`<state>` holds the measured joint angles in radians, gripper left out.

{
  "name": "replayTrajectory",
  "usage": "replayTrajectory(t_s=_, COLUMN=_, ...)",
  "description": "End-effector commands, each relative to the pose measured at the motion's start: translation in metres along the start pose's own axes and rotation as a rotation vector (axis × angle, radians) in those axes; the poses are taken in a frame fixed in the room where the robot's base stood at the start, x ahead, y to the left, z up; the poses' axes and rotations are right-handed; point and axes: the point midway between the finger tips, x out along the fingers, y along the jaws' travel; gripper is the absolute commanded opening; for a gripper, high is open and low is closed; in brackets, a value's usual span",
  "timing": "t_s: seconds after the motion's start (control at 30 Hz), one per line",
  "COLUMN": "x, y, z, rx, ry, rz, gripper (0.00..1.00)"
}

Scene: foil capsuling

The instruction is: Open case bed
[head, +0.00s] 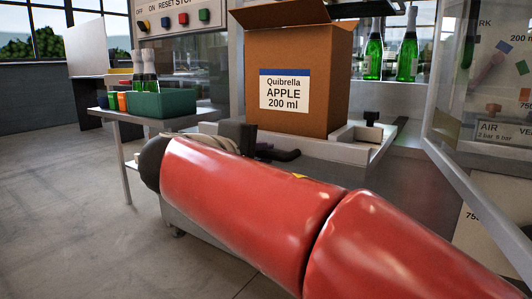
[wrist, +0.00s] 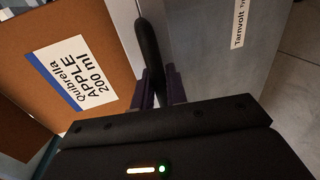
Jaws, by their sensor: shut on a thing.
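The case bed (head: 352,133) is a pale grey tray-like surface at the front of the machine, with a black knob (head: 372,117) at its right. A brown cardboard case (head: 325,85) stands upright on it, labelled "Quibrella APPLE 200 ml", with top flaps raised. In the wrist view the curved black handle (wrist: 149,42) runs between my purple-grey fingers. My gripper (wrist: 160,84) is shut on it, beside the case (wrist: 60,40). In the head view my red arm hides much of the bed's lower front.
A grey panel (wrist: 215,50) labelled "Tarnvolt" lies right of the handle in the wrist view. A side table at left holds a green crate (head: 165,105) with bottles. Green bottles (head: 374,55) stand behind the case. A clear framed door (head: 470,165) stands open at right. Floor at left is clear.

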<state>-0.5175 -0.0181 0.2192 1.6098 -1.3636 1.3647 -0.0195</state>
Motion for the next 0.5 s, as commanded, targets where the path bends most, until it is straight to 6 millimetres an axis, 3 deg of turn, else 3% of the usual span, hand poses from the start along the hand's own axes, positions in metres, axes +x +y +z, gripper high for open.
replayTrajectory(t_s=0.37, x=-0.0003, y=-0.0009, z=-0.0003, rx=-0.001, ry=0.000, rz=-0.001, gripper=0.00)
replayTrajectory(t_s=0.4, x=-0.0002, y=-0.0009, z=-0.0003, rx=-0.001, ry=0.000, rz=-0.001, gripper=0.16)
replayTrajectory(t_s=0.5, x=-0.0002, y=-0.0007, z=-0.0003, rx=-0.001, ry=0.000, rz=-0.001, gripper=0.29)
